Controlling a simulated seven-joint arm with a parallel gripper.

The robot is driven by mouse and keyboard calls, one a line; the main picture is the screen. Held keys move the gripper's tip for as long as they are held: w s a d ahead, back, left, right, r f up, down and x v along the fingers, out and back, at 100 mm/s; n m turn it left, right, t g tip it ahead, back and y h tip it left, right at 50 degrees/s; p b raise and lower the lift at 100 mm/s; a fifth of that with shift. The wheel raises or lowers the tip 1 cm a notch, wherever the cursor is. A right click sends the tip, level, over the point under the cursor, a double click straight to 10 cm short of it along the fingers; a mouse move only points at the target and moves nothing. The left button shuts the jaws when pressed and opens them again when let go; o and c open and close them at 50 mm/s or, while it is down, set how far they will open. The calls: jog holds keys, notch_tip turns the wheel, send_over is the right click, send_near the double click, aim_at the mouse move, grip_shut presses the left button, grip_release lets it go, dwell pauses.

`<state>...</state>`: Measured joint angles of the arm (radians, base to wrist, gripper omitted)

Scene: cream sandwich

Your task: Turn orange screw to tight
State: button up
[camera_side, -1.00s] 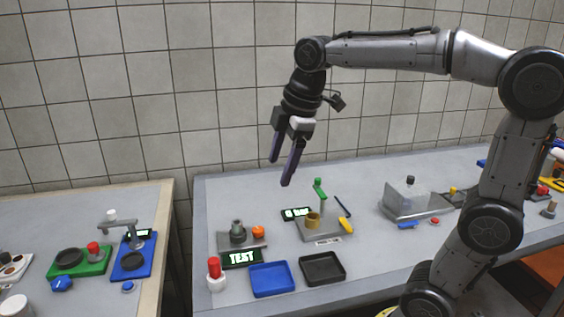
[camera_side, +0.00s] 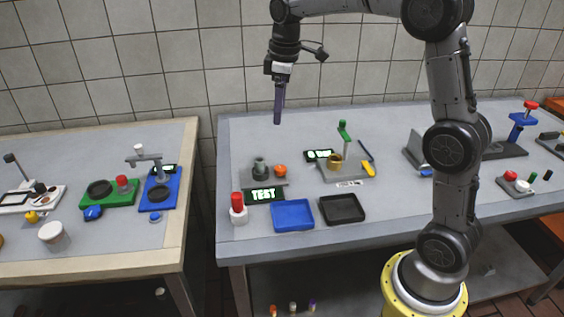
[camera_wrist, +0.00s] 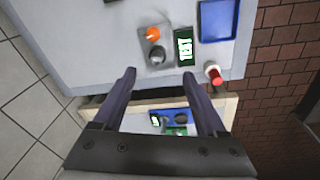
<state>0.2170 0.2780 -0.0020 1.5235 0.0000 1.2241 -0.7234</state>
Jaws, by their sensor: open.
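The orange screw (camera_side: 280,170) sits on a small grey base plate (camera_side: 265,183) on the right-hand table, just right of a dark grey cylindrical fitting (camera_side: 260,166). In the wrist view the orange screw (camera_wrist: 152,34) is near the top, beyond my fingertips, with the dark fitting (camera_wrist: 156,57) nearer to me. My gripper (camera_side: 278,122) hangs fingers down in the air, above and behind the screw. In the wrist view my gripper (camera_wrist: 162,75) shows two dark fingers apart with nothing between them.
A TEST display (camera_side: 263,195), a red-capped white bottle (camera_side: 238,209), a blue tray (camera_side: 293,215) and a black tray (camera_side: 342,209) lie in front. A green-topped post (camera_side: 344,132) stands to the right. A gap separates the left-hand table (camera_side: 60,260).

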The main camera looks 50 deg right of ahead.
jog(key=g, duration=0.1)
send_over(281, 168)
notch_tip(281, 168, down, 6)
jog(key=shift+m, duration=0.4)
notch_tip(281, 168, down, 14)
jog(key=shift+r, duration=0.1)
grip_shut()
